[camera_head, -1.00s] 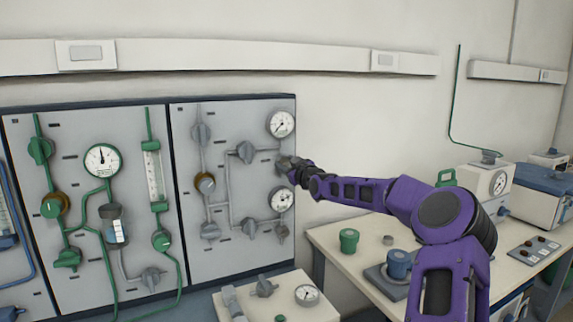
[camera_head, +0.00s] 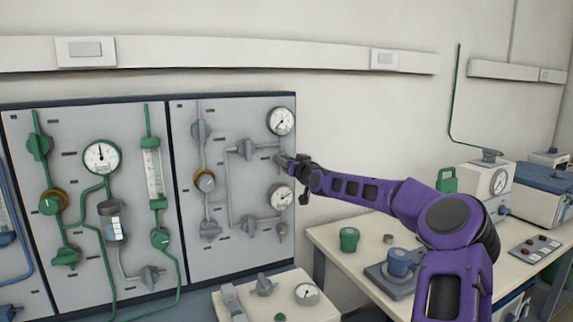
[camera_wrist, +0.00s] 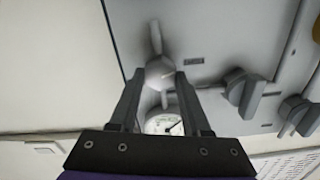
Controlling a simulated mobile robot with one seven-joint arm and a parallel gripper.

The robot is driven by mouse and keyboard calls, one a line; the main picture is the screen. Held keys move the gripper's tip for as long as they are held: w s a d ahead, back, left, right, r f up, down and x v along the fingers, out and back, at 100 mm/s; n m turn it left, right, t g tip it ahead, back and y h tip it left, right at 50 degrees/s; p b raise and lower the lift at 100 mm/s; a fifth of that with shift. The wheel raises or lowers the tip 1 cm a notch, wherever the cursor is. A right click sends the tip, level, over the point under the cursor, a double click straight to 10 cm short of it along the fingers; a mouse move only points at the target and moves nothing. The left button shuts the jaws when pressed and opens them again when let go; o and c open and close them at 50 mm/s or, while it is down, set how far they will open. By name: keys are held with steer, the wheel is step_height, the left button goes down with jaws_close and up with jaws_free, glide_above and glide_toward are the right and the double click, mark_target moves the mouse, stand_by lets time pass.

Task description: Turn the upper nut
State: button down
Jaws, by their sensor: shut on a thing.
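The upper nut is a small round grey fitting on the right grey panel (camera_head: 237,262), between the two gauges. In the wrist view the nut (camera_wrist: 159,72) sits between my fingertips, with a grey stem running up from it. My gripper (camera_head: 287,160) reaches the panel's right edge from the right and is shut on the nut. In the head view my fingers largely hide the nut. In the wrist view a white dial gauge (camera_wrist: 163,125) shows between my fingers, partly covered by the gripper body.
An upper gauge (camera_head: 281,121) and a lower gauge (camera_head: 281,196) flank the gripper. Grey valve knobs (camera_head: 246,150) stand to its left. A bench (camera_head: 335,232) with a green cap (camera_head: 349,239) and a blue-topped device (camera_head: 400,262) lies below the arm.

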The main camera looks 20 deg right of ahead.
steer(key=shift+m+b, duration=0.7)
steer(key=shift+m, duration=1)
steer(key=shift+c, duration=1.8)
jaws_free()
steer(key=s, duration=1.7)
steer(key=shift+s+d, duration=0.2)
steer(key=shift+d, duration=0.15)
